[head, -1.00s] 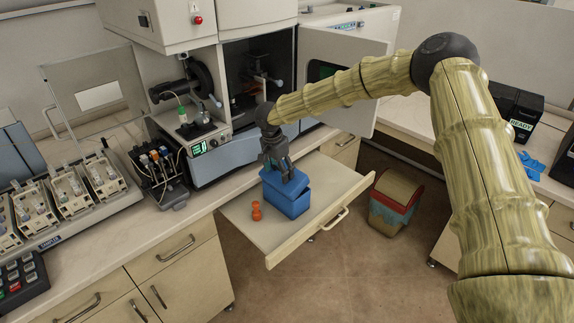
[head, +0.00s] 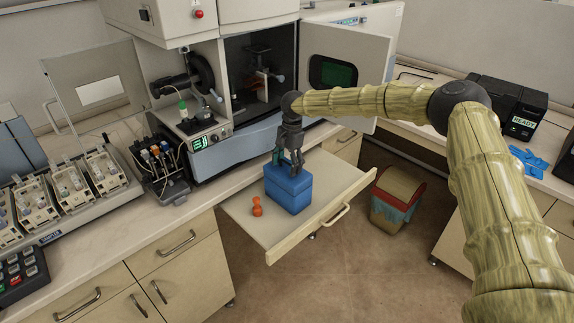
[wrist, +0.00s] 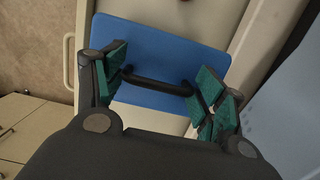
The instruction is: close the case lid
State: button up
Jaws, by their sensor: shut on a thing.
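The blue case (head: 290,195) stands on the pulled-out shelf (head: 240,210) below the instrument. Its lid (head: 287,177) looks level and down on the body, though I cannot tell whether the seam is fully shut. In the wrist view the lid (wrist: 165,45) is a flat blue rectangle with a black bar handle (wrist: 157,82). My gripper (head: 290,163) points down over the lid.
A small orange object (head: 257,206) stands left of the case on the shelf. The instrument's open door (head: 345,72) is behind, near my arm. A bin (head: 397,200) stands on the floor at right. The shelf's right part is clear.

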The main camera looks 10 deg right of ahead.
jog(key=shift+s+d+f, duration=0.1)
jog(key=shift+d+f, duration=0.05)
jog(key=shift+f, duration=0.05)
jog(key=o, duration=1.1)
jog(key=shift+r, duration=0.1)
jog(key=shift+r, duration=0.6)
jog(key=r, duration=0.3)
jog(key=d+r, duration=0.1)
jog(key=r, duration=0.3)
jog(key=w+r, duration=0.1)
jog(key=r, duration=0.2)
jog(key=shift+w+d+r, duration=0.1)
jog(key=shift+d+r, duration=0.15)
jog(key=shift+a, duration=0.1)
